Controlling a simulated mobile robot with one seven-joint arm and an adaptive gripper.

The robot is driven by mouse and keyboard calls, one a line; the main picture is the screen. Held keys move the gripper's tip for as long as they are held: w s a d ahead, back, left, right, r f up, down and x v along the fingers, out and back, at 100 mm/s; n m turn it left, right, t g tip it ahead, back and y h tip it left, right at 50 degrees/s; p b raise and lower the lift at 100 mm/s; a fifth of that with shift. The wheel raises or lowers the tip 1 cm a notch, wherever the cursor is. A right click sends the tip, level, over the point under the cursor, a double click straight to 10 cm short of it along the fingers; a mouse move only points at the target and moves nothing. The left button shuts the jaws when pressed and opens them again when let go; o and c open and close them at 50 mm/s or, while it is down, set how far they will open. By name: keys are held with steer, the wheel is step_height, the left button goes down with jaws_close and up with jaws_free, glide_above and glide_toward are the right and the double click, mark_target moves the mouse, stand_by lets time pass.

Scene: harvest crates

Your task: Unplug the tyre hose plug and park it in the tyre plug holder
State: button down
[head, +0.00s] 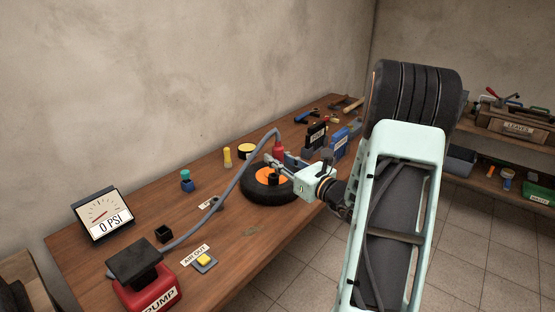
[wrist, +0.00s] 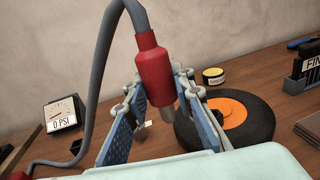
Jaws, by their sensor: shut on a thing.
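The tyre hose plug (wrist: 153,65) is red with a grey metal nose and stands nearly upright between my gripper's blue-padded fingers (wrist: 157,95) in the wrist view. My gripper (head: 277,163) is shut on it, and the red plug (head: 279,150) shows above the tyre's far side in the head view. The tyre (head: 262,196) is black with an orange hub and lies flat on the bench. In the wrist view the tyre (wrist: 258,130) is right of the plug's nose, which appears clear of it; a finger partly hides the nose's end. I cannot tell which thing is the tyre plug holder.
A grey hose (head: 225,197) arches from the red pump (head: 150,285) to the plug. A small black block (head: 163,234), a yellow AIR OUT button (head: 203,260) and a 0 PSI gauge (head: 103,216) stand on the left. Bottles and labelled boxes (head: 316,136) stand behind the tyre.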

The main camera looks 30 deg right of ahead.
mark_target(279, 143)
steer(key=shift+r, duration=0.1)
steer(key=shift+r+p, duration=1.8)
steer(key=shift+r, duration=0.9)
steer(key=shift+a+f, duration=0.1)
